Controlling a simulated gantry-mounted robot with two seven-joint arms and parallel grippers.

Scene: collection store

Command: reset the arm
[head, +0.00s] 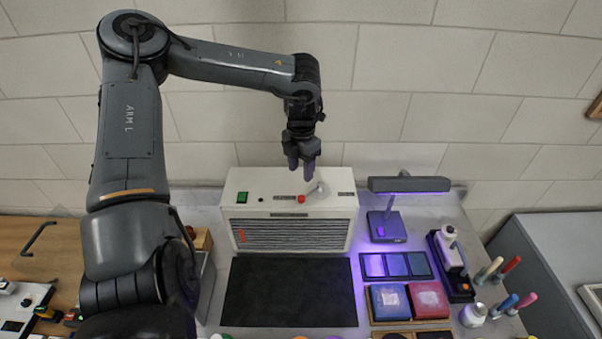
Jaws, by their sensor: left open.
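My left arm comes in from the left, reaches up and bends over to the right. Its left gripper (301,164) points down above the top of a white box-shaped unit (290,182) with a vent grille, near a red button (301,198) and a small grey knob or lever (317,188). The gripper holds nothing that I can see. Whether the fingertips touch the unit is hard to tell from this angle. My right gripper is not in view.
A dark mat (290,290) lies in front of the unit. A purple-lit lamp (408,185) stands to the right, behind small panels (397,265) and blue and red blocks (429,300). Several coloured-handled tools (510,264) stand at the far right. A tiled wall is behind.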

